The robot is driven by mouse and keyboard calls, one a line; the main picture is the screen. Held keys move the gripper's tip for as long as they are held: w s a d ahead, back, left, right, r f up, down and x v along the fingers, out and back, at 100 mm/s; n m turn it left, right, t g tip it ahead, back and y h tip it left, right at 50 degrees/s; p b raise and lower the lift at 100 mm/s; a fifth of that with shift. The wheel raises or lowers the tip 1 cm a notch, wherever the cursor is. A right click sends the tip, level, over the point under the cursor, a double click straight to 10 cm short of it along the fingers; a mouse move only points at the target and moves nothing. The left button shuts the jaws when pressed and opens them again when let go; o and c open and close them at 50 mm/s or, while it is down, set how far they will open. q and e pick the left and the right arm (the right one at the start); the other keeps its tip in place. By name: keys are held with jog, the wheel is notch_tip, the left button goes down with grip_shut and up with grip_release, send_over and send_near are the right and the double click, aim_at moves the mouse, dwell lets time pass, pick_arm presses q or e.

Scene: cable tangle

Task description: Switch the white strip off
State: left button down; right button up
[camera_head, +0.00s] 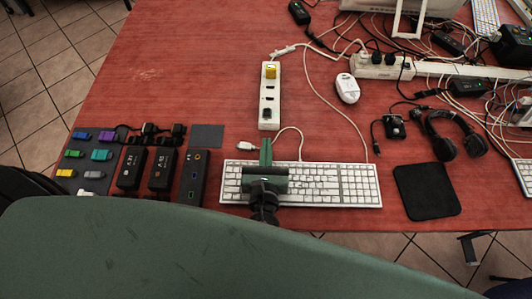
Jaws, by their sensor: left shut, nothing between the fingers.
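A short white power strip (269,96) lies lengthwise on the red table, with a yellow piece (271,70) at its far end, dark sockets along it and a dark piece near its near end. Which part is its switch, and how it is set, is too small to tell. Another white strip (383,67) with black plugs lies crosswise at the back right. My left gripper (265,145), green, is shut and empty above the white keyboard (340,185). Its tip points at the near end of the short strip, a little short of it. My right gripper is not in view.
A white mouse (347,88) and its cable lie right of the short strip. Black boxes (160,170) and small coloured pieces are at the left. Headphones (454,138) and a black pad (427,190) are at the right. Cables tangle at the back right. The table's back left is clear.

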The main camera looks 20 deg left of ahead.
pick_arm(q)
jog(key=p, duration=0.1)
send_near(268, 111)
jog(key=x, duration=0.3)
jog(key=shift+w+a+f, duration=0.1)
jog(key=shift+w+f, duration=0.05)
jog(key=shift+w, duration=0.2)
jog(key=shift+w+a, duration=0.2)
jog(key=shift+w, duration=0.55)
